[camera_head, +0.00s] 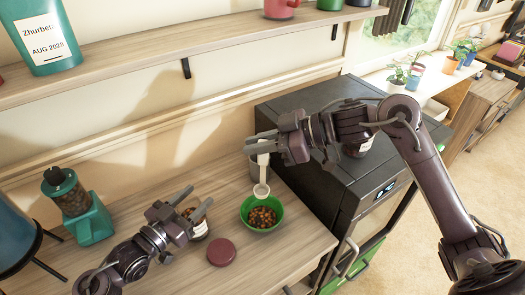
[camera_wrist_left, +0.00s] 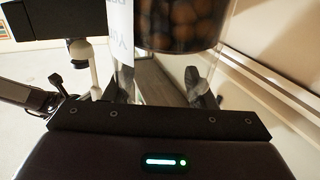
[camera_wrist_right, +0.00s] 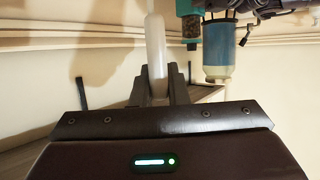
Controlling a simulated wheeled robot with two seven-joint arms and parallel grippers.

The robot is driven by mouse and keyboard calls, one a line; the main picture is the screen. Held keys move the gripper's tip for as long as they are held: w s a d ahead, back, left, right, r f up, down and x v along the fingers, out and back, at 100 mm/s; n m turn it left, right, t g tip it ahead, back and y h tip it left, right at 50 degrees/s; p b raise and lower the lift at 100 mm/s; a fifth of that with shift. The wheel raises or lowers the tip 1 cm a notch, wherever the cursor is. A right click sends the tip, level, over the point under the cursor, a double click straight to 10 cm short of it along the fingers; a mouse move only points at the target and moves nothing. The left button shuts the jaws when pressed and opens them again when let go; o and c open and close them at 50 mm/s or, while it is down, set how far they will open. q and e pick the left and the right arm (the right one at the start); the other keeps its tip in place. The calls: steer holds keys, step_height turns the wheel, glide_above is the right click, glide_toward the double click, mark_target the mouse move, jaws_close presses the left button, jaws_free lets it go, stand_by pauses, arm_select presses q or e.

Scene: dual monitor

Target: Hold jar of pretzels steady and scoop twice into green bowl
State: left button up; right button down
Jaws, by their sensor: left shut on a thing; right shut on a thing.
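The clear jar of pretzels (camera_head: 199,230) stands on the wooden counter, mostly behind my left gripper (camera_head: 192,203). The left wrist view shows its clear wall and round brown contents (camera_wrist_left: 180,25). My left gripper is shut on the jar. The green bowl (camera_head: 247,212) is to the right of the jar and has brown pieces in it. My right gripper (camera_head: 261,142) is shut on the pale handle of the scoop (camera_head: 262,174), also seen in the right wrist view (camera_wrist_right: 155,50). The scoop hangs head-down above the bowl's far side; its contents cannot be made out.
A dark red lid (camera_head: 221,252) lies in front of the bowl. A green grinder (camera_head: 90,220) is at the left. A black appliance (camera_head: 315,145) borders the counter on the right. A shelf (camera_head: 150,45) runs above.

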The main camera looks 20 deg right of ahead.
arm_select(q)
steer(key=shift+f, duration=0.3)
arm_select(e)
steer(key=shift+w+r, duration=0.1)
arm_select(q)
steer(key=o, duration=1.2)
steer(key=shift+r, duration=0.15)
arm_select(e)
steer(key=shift+w, duration=0.1)
arm_select(q)
steer(key=shift+o, duration=0.2)
steer(key=shift+a, duration=0.1)
steer(key=v, duration=1.1)
steer(key=shift+s+a, duration=0.25)
steer(key=shift+a, duration=0.05)
